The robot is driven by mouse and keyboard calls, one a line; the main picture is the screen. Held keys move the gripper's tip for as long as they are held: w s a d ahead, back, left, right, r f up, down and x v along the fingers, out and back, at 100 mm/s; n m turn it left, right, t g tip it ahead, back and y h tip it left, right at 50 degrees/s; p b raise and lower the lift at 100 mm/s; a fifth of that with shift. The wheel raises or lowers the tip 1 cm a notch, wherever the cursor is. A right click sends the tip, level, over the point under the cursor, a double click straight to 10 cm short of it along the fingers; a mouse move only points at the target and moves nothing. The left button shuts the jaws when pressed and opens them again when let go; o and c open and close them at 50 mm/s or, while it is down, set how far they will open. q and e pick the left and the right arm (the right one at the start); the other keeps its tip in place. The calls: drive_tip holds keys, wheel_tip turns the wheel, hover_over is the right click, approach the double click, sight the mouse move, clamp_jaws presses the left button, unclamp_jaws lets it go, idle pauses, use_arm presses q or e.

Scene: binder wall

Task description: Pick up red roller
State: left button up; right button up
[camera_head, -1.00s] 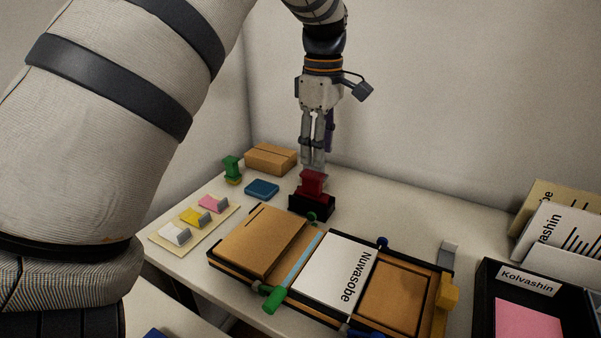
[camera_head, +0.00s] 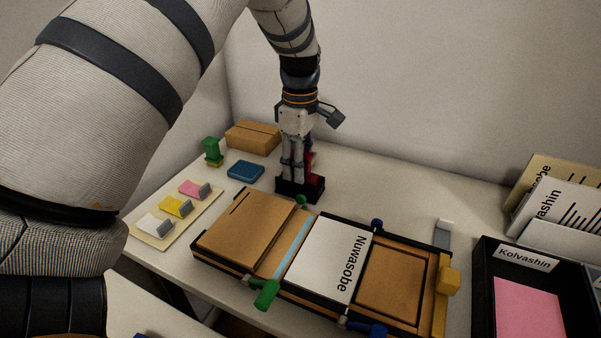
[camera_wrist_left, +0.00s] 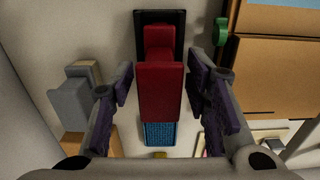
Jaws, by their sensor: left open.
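The red roller (camera_wrist_left: 159,92) stands in a black holder (camera_wrist_left: 140,22) on the table. In the head view only part of the red roller (camera_head: 309,160) shows behind my left gripper (camera_head: 297,172), and the black holder (camera_head: 300,190) is below it. My left gripper points down at the roller. In the left wrist view the fingers of my left gripper (camera_wrist_left: 159,85) are open, one on each side of the red block, with a gap to each side. My right gripper is not in view.
A wooden binder rig (camera_head: 340,267) with a white Nuwasobe sheet lies in front of the holder. A blue pad (camera_head: 245,170), a green stamp (camera_head: 212,151) and a cardboard box (camera_head: 253,137) stand to the left. A black Kolvashin tray (camera_head: 483,290) is at right.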

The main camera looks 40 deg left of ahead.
use_arm(q)
drive_tip(key=shift+f, duration=0.2)
clamp_jaws()
drive_tip(key=shift+r, duration=0.15)
